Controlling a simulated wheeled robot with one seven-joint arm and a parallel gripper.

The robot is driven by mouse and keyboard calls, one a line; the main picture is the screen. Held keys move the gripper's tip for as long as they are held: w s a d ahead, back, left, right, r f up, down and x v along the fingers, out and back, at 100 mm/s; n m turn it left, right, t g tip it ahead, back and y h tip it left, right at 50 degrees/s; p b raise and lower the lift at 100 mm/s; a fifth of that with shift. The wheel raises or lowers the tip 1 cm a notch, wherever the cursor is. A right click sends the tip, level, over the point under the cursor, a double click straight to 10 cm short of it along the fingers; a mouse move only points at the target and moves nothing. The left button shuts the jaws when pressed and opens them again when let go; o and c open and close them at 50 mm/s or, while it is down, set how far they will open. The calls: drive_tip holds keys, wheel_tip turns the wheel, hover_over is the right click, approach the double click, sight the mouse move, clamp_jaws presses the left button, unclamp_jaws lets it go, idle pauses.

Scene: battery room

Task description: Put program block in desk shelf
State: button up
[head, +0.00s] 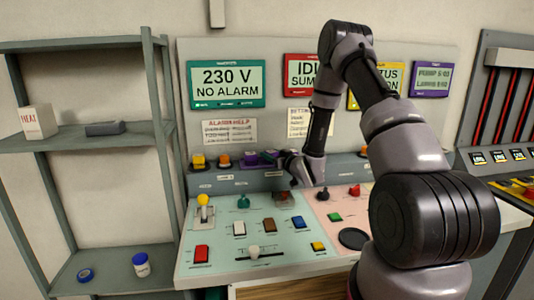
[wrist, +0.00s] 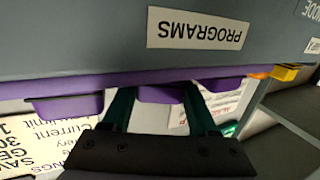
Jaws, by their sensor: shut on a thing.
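The desk shelf is a grey ledge (head: 225,181) along the back of the control desk. In the wrist view its grey face (wrist: 80,35) shows upside down with a PROGRAMS label (wrist: 198,28). My gripper (wrist: 160,110) has teal fingers shut on a purple program block (wrist: 160,94), close against the ledge; whether the block rests on it I cannot tell. Another purple block (wrist: 65,107) is beside it at the left, and a bit of purple (wrist: 220,84) shows at the right. In the head view purple blocks (head: 248,159) are beside my gripper (head: 280,163), partly hidden.
An orange block (head: 223,160) and a yellow block (head: 198,161) stand left of the purple ones. The desk top (head: 220,258) carries several buttons, a lever and knobs. Papers and screens are on the wall behind. A grey rack (head: 85,140) stands at the left.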

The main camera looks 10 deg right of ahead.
drive_tip(key=shift+f, duration=0.1)
drive_tip(key=o, duration=1.1)
drive_tip(key=shift+o, duration=0.2)
